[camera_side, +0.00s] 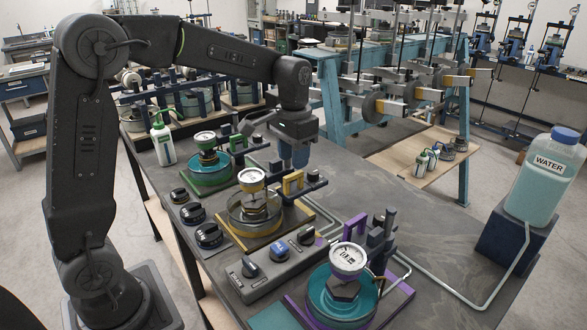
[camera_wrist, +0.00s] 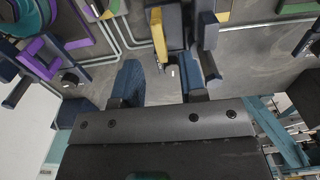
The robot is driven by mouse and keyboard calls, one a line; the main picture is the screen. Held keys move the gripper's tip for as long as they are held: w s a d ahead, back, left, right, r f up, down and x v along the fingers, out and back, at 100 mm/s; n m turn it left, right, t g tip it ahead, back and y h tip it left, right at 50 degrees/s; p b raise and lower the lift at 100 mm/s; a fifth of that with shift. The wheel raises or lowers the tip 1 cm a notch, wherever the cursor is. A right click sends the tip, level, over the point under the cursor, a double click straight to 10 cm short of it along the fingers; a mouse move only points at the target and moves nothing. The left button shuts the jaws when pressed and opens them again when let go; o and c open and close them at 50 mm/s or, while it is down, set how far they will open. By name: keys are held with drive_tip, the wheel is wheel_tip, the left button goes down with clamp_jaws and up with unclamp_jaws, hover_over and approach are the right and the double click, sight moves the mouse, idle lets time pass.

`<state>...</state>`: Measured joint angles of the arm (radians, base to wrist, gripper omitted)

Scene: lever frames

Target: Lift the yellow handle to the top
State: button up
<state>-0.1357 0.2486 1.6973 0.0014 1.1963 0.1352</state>
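The yellow handle (camera_side: 293,182) is a small squared bracket beside the middle station, below the wrist end of my arm. In the wrist view, the yellow handle (camera_wrist: 158,35) shows as a narrow yellow bar near the top centre. It lies beyond the fingertips, between their lines and nearer the left finger. My gripper (camera_side: 293,163) points down close above the yellow handle in the side view. In the wrist view, my gripper (camera_wrist: 168,63) has its two blue fingers wide apart, with nothing between them. Contact with the handle cannot be told from the side view.
A purple handle (camera_side: 355,226) stands at the near station and a green handle (camera_side: 237,143) at the far one. A gauge (camera_side: 251,180) is left of the yellow handle. A control box with knobs (camera_side: 275,262) lies in front. A water bottle (camera_side: 545,178) stands at right.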

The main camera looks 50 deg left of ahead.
sight(293, 174)
drive_tip(key=shift+f, duration=1.85)
drive_tip(key=shift+c, duration=0.4)
clamp_jaws()
drive_tip(key=shift+r, duration=0.1)
